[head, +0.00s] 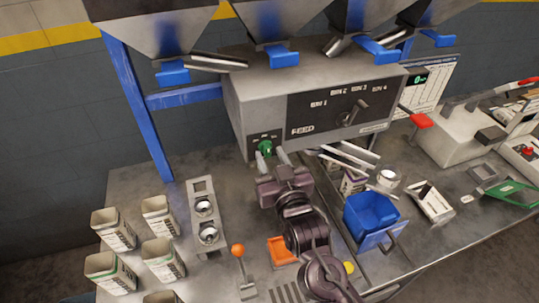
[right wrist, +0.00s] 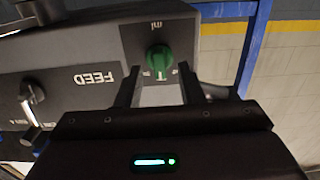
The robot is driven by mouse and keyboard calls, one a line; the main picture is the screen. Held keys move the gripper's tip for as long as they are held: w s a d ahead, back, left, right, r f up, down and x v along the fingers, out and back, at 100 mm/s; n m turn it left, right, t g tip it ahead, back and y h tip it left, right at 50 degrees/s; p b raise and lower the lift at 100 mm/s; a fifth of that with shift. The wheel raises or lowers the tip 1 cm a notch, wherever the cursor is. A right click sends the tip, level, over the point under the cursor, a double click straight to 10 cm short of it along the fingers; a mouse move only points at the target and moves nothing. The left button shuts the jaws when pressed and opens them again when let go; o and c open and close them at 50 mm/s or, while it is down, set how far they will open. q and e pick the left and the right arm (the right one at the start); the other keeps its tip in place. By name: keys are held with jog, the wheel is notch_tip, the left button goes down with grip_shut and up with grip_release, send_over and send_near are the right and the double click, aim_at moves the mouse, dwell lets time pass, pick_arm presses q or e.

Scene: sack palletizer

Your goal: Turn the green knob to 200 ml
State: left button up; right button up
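The green knob (head: 265,147) is on the front of the grey feeder box (head: 315,85), left of the FEED label. My right gripper (head: 271,155) is just in front of and below it in the head view. In the right wrist view, which shows the panel upside down, the knob (right wrist: 159,58) lies between and slightly beyond the two spread fingertips (right wrist: 158,80). A gap shows on both sides, so the gripper is open and not holding it. The "ml" marking shows on its panel, but the dial numbers are too small to read. My left gripper is out of view.
A second, metallic knob (head: 353,112) is on the panel to the right. Several open containers (head: 113,232) stand at the left. An orange-topped lever (head: 238,251) and a blue bin (head: 370,212) are on the table. Hoppers with blue gates hang above the box.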

jog(key=b+v, duration=0.1)
jog(key=v, duration=0.5)
jog(key=shift+b, duration=0.4)
